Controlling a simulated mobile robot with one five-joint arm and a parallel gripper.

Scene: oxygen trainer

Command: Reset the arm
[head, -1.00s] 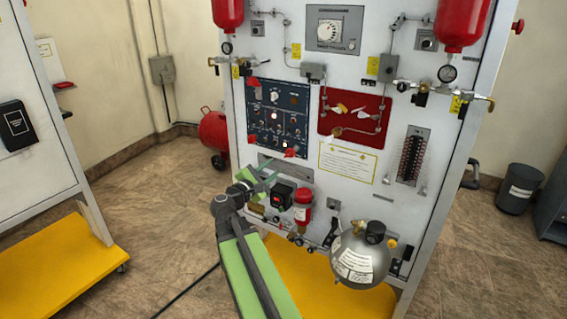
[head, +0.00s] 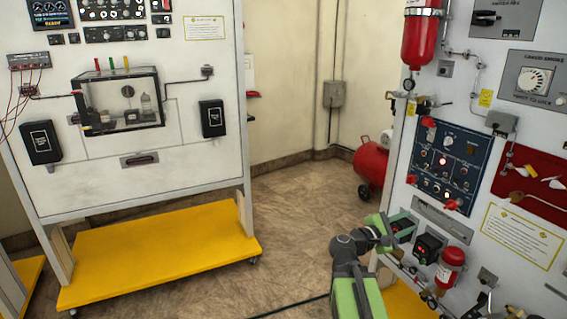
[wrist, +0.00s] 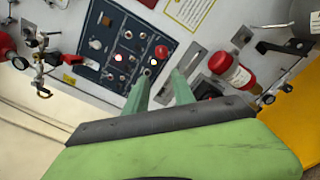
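My arm (head: 352,262), green and dark grey, reaches up from the bottom edge of the head view. My gripper (head: 398,228) is at its end, in front of the lower left part of the right-hand trainer panel (head: 480,120). In the wrist view my gripper (wrist: 160,82) shows two green fingers with a gap between them and nothing held. Beyond the fingertips is the dark blue switch panel (wrist: 112,50) with lit lamps and a red knob. I cannot tell from these views whether the fingers touch the panel.
A red fire-bottle-like cylinder (head: 449,268) and a small black box (head: 429,246) sit on the panel near my gripper. A second trainer stand (head: 140,180) with a yellow base (head: 160,255) is at left. A red tank (head: 373,160) stands behind. Floor (head: 295,220) between the stands is open.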

